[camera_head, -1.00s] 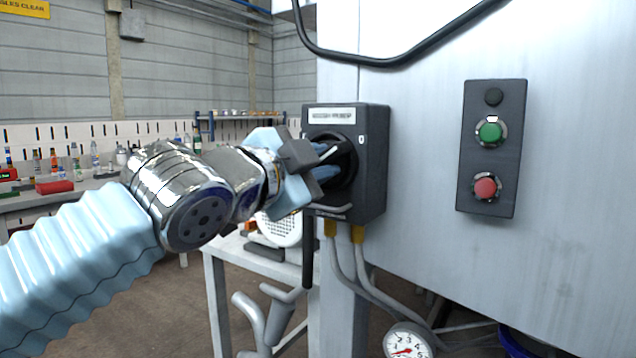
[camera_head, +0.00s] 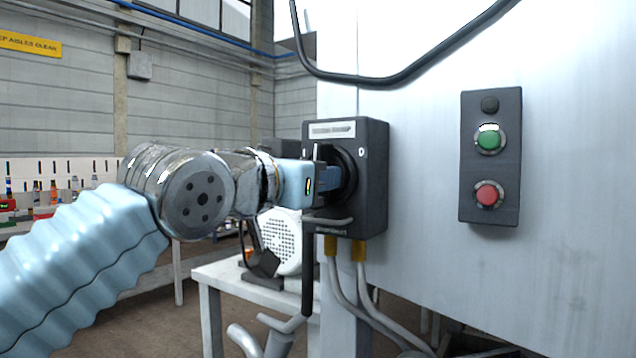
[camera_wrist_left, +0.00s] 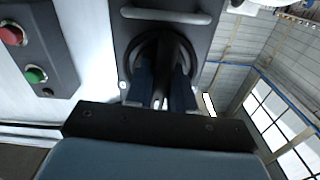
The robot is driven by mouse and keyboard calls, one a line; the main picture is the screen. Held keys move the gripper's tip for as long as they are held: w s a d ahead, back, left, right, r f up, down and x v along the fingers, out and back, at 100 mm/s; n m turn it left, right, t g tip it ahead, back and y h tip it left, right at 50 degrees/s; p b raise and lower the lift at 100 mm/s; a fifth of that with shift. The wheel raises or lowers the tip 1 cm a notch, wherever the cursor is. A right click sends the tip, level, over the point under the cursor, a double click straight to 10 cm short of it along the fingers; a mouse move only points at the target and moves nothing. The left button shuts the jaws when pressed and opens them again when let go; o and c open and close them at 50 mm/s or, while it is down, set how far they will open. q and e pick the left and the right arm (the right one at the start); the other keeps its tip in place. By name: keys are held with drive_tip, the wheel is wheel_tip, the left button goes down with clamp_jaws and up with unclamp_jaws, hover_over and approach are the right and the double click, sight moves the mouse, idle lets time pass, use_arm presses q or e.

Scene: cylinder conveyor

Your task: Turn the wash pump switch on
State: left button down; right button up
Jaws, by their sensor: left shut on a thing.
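The wash pump switch is a dark box (camera_head: 373,190) on the corner of the white metal cabinet, with a pale label at its top and a round black rotary knob (camera_head: 347,172) on its face. My left gripper (camera_head: 330,178) comes in from the left and is shut on the knob's handle. In the left wrist view the two blue fingers (camera_wrist_left: 162,88) lie on either side of the dark handle (camera_wrist_left: 163,68), inside the round collar. The handle is mostly hidden by the fingers in the head view. My right gripper is not in view.
A control panel (camera_head: 490,210) with a green and a red button is on the cabinet (camera_head: 570,200) to the right. A black hose (camera_head: 400,78) curves above the switch. Conduits (camera_head: 345,285) run down below it. A white table (camera_head: 215,275) stands behind.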

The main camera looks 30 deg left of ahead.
use_arm(q)
drive_tip(key=shift+f+n, duration=0.15)
drive_tip(key=shift+n, duration=0.35)
drive_tip(key=c, duration=1.1)
unclamp_jaws()
drive_tip(key=shift+o, duration=0.2)
drive_tip(key=shift+s, duration=0.1)
drive_tip(key=s+a+b, duration=0.1)
drive_tip(key=s, duration=1.2)
drive_tip(key=shift+s, duration=0.3)
